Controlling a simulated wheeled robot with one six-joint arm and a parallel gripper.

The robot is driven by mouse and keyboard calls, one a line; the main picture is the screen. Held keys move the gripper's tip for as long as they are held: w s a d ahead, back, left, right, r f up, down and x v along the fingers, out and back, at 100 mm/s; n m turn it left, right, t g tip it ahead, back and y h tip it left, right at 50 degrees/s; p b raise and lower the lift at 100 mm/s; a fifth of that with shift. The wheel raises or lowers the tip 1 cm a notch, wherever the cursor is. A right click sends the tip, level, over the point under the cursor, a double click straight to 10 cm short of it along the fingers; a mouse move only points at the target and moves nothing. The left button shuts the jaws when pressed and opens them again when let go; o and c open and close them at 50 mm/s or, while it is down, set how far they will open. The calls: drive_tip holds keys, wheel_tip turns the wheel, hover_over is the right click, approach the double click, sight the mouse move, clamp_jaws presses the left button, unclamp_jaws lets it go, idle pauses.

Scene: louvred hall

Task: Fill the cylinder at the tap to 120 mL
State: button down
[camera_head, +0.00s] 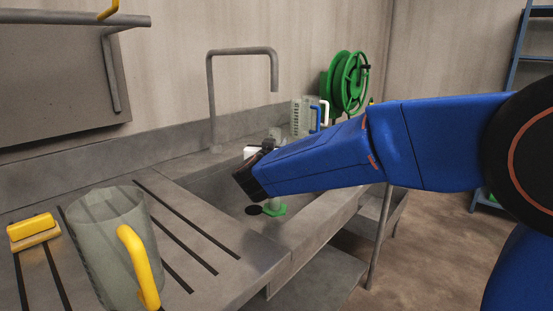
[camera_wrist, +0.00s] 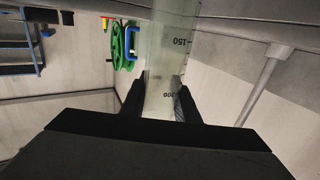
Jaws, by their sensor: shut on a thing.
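My gripper (camera_head: 254,172) is shut on a clear measuring cylinder, which it holds upright over the sink (camera_head: 222,190). In the head view the cylinder's top (camera_head: 274,134) shows above my gripper and its green foot (camera_head: 275,209) below. The middle is hidden. In the wrist view the cylinder (camera_wrist: 172,45) stands between my fingers (camera_wrist: 160,100), with a 150 mark readable. I cannot make out a water level. The grey tap (camera_head: 212,100) arches over the sink. Its spout end appears above the cylinder's top, with a gap. No stream shows; exact alignment is unclear.
A clear jug (camera_head: 92,250) with a yellow handle and a yellow sponge (camera_head: 33,228) stand on the drainboard. Jugs (camera_head: 300,118) with blue and white handles stand behind my arm. A green hose reel (camera_head: 347,82) hangs on the wall. A dark disc (camera_head: 255,210) shows in the sink.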

drive_tip(key=shift+f, duration=2.05)
drive_tip(key=c, duration=1.4)
unclamp_jaws()
drive_tip(key=shift+o, duration=0.2)
drive_tip(key=s+a, duration=0.1)
drive_tip(key=s, duration=1.1)
drive_tip(key=shift+a, duration=0.3)
